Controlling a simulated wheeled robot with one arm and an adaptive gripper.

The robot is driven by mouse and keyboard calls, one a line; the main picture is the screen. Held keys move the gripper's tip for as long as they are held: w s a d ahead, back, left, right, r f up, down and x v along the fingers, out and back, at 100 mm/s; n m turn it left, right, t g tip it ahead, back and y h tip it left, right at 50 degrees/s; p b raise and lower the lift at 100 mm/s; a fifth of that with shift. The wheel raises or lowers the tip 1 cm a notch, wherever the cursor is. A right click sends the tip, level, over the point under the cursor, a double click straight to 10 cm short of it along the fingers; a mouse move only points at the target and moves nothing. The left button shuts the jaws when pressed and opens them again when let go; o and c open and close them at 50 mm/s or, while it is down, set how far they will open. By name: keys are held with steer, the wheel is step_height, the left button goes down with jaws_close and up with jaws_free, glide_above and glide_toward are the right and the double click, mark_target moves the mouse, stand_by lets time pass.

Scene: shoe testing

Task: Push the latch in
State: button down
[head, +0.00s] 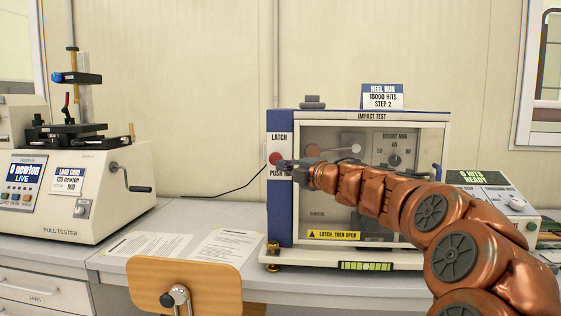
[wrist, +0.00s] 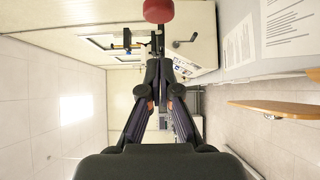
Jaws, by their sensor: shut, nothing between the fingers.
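The latch is a round red knob (head: 274,158) on the blue left edge of the impact test cabinet (head: 288,215), between the "LATCH" and "PUSH IN" lettering. My gripper (head: 284,163) is at the knob's right in the head view, its dark tip overlapping or very close to it. In the wrist view the red knob (wrist: 159,11) is at the top edge, just beyond the closed fingertips (wrist: 160,62). The fingers are together and hold nothing. I cannot tell whether they touch the knob. The cabinet's clear door (head: 330,200) looks shut, partly hidden by my arm.
A pull tester (head: 60,210) stands at the left on the bench, with a crank handle on its right. Paper sheets (head: 225,250) lie on the bench between the machines. A wooden chair back (head: 185,287) stands at the front. A control box (head: 500,200) is at the right.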

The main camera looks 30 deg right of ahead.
mark_target(271, 159)
steer(key=shift+w+d+p, duration=0.25)
steer(key=shift+w+d, duration=0.1)
steer(key=shift+w, duration=0.55)
steer(key=shift+w+d+p, duration=0.2)
steer(key=shift+w+d, duration=0.2)
steer(key=shift+w, duration=0.55)
steer(key=shift+w+d+p, duration=0.25)
steer(key=shift+w+d, duration=0.1)
steer(key=shift+w, duration=0.55)
